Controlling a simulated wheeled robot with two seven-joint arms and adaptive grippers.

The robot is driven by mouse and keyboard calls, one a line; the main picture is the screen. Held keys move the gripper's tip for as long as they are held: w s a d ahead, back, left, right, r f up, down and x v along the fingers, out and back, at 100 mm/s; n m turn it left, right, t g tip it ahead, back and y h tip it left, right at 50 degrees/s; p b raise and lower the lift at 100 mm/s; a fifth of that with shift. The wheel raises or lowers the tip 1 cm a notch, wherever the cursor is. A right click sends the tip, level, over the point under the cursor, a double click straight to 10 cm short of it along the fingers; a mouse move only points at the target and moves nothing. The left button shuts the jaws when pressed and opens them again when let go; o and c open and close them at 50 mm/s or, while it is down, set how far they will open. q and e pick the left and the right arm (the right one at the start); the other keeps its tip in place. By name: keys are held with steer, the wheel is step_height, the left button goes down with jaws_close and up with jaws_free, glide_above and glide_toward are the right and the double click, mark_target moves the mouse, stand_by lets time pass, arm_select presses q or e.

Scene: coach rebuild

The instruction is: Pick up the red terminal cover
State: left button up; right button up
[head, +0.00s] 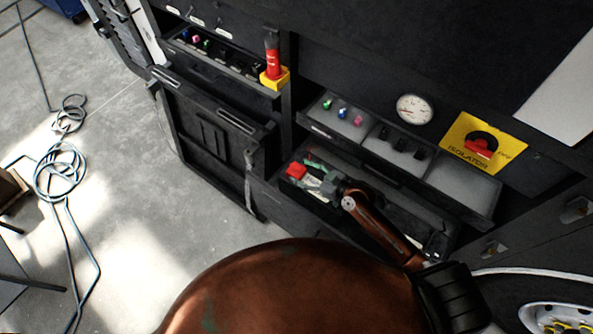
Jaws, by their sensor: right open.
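The red terminal cover (296,170) is a small red block at the left end of the lower open drawer (392,202). My right gripper (316,183) reaches into this drawer from the right. Its jaws are open, with the fingertips just right of the red cover. Whether they touch it is too small to tell. My left gripper is out of view.
Above is a tray (374,131) with small coloured parts and black pieces. A yellow isolator panel (465,152) and a round gauge (414,109) are at right. A red cylinder on a yellow base (273,62) stands upper left. Coiled cables (62,168) lie on the floor.

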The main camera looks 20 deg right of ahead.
mark_target(300, 171)
steer(key=shift+x, duration=1.55)
steer(key=shift+s, duration=0.1)
steer(key=shift+c, duration=0.2)
steer(key=c, duration=1.1)
